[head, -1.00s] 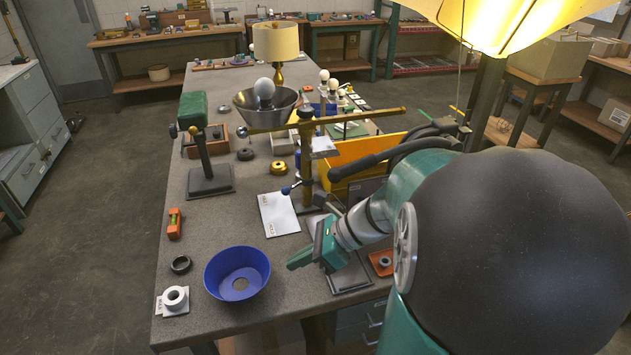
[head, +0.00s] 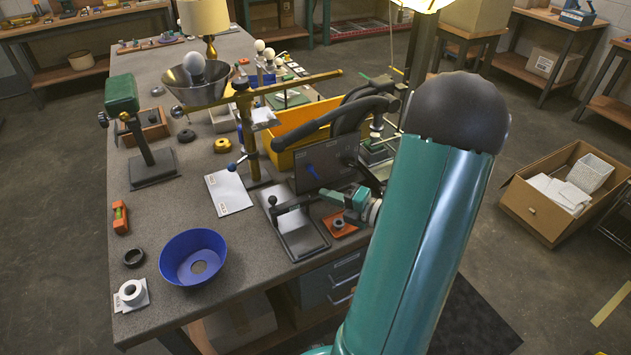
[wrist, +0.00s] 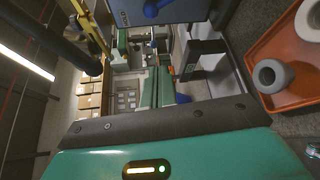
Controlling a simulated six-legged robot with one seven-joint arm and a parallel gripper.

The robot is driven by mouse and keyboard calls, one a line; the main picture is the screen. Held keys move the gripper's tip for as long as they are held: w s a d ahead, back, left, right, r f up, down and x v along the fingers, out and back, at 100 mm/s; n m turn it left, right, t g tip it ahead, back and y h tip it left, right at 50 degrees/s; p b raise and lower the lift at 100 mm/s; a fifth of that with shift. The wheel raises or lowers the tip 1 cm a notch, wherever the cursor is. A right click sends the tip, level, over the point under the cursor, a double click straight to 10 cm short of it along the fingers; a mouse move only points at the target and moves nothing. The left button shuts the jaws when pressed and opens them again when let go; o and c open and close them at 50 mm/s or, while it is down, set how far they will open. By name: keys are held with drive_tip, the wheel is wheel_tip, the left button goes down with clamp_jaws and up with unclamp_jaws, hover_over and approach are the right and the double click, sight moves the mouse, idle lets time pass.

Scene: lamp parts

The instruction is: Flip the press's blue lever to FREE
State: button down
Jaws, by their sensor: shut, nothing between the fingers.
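A dark upright panel (head: 335,168) stands near the table's right edge, with a blue lever (head: 313,172) on its face. The lever slants from upper left to lower right. In the wrist view, the blue lever (wrist: 152,8) is at the top edge and partly cut off, beside a small pale label (wrist: 124,17) on the dark panel; I cannot read which setting it marks. My gripper (head: 325,193) is just below and right of the lever, apart from it. In the wrist view my gripper's teal fingers (wrist: 157,88) are together and empty.
An orange tray (head: 345,231) with grey rings lies under my gripper. A black-handled fixture on a grey plate (head: 304,243) stands in front of the panel. A yellow bin (head: 285,158) is behind it. A brass stand (head: 246,130) and blue bowl (head: 193,257) are left.

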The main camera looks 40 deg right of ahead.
sight(314, 174)
drive_tip(key=w, duration=0.3)
drive_tip(key=w+d, duration=0.1)
drive_tip(key=w, duration=0.5)
drive_tip(key=shift+d+f, duration=0.1)
drive_tip(key=shift+d, duration=0.25)
drive_tip(key=shift+w, duration=0.1)
drive_tip(key=shift+d+r+m, duration=0.2)
drive_tip(key=shift+d+m, duration=0.05)
drive_tip(key=shift+m, duration=0.25)
drive_tip(key=shift+d+t, duration=0.1)
drive_tip(key=shift+t, duration=0.2)
drive_tip(key=d+m+t, duration=0.1)
drive_tip(key=s+m, duration=0.1)
drive_tip(key=shift+d+r+m+t+y, duration=0.3)
drive_tip(key=shift+d+r+m+t, duration=0.05)
drive_tip(key=shift+r+m+t, duration=0.05)
drive_tip(key=m, duration=0.1)
drive_tip(key=d+m+t, duration=0.1)
drive_tip(key=m, duration=0.1)
drive_tip(key=d+m+t, duration=0.1)
drive_tip(key=shift+s+d+r+m+h, duration=0.1)
drive_tip(key=shift+s+d+m+h, duration=0.2)
drive_tip(key=shift+h, duration=0.1)
drive_tip(key=shift+s+d, duration=0.2)
drive_tip(key=shift+d, duration=0.5)
